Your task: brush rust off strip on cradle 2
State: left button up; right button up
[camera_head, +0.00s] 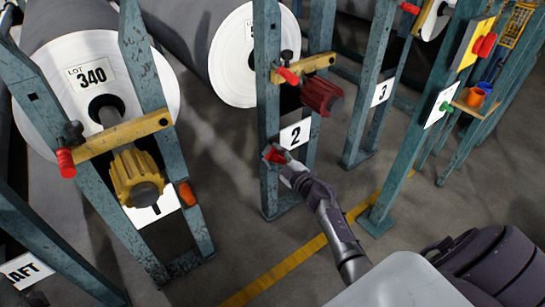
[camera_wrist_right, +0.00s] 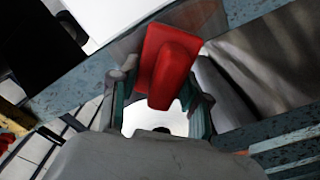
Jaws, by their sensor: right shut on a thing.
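Cradle 2 is a teal steel frame (camera_head: 268,100) with a white number plate reading 2 (camera_head: 295,134). My right gripper (camera_head: 277,158) is at the lower part of its left post, just below the plate. It is shut on a red brush-like tool (camera_wrist_right: 167,62), whose red body stands between the fingers in the wrist view. The tool's working face is hidden, and I cannot tell whether it touches the post. The post crosses behind it as a worn teal beam (camera_wrist_right: 75,88). I cannot make out a distinct rust strip. My left gripper is out of view.
Cradle 1 at left holds a grey roll labelled LOT 340 (camera_head: 92,75), with a yellow clamp (camera_head: 137,177). A red clamp (camera_head: 320,96) juts out above my right gripper. Cradle 3's plate (camera_head: 382,92) is to the right. Orange and blue cups (camera_head: 476,97) sit at far right.

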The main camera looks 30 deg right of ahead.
aim_at(283, 156)
jog(key=shift+d, duration=1.7)
jog(key=shift+w+r+p, duration=0.15)
jog(key=shift+r+p, duration=0.5)
jog(key=shift+r, duration=0.3)
jog(key=shift+a, duration=0.25)
jog(key=shift+a+p, duration=0.7)
jog(key=shift+a, duration=1.15)
